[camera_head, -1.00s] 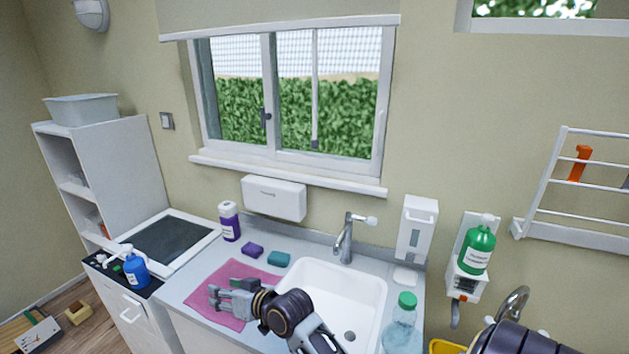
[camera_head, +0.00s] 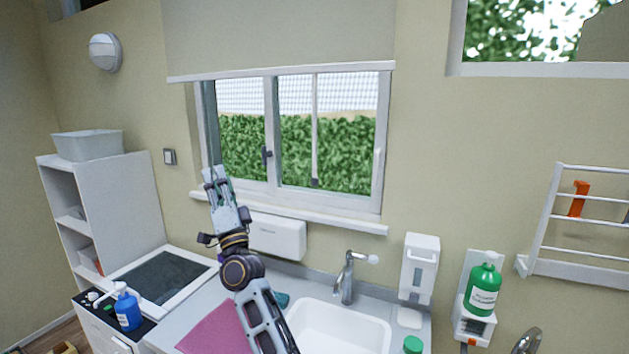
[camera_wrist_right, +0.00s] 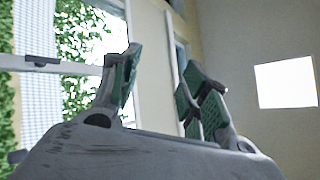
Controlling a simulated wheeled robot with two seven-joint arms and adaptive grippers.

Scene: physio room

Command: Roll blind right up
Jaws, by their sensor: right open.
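The roller blind (camera_head: 280,38) is a plain grey-beige sheet above the window, with a white bottom bar (camera_head: 280,72) across the top of the panes. The window below the bar is uncovered. A thin pale rod (camera_head: 315,130) with a dark end hangs before the right pane; I cannot tell whether it belongs to the blind. My right gripper (camera_head: 215,173) points up in front of the window's lower left corner, below the bar. Its fingers are apart and hold nothing visible, also in the right wrist view (camera_wrist_right: 160,85). My left gripper is out of view.
The window sill (camera_head: 290,212) and a white wall box (camera_head: 277,236) are near my right arm. Below are the sink (camera_head: 340,330), tap (camera_head: 346,275) and pink cloth (camera_head: 215,332). A shelf unit (camera_head: 130,200) stands left; a soap dispenser (camera_head: 420,268) and green bottle (camera_head: 483,285) are right.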

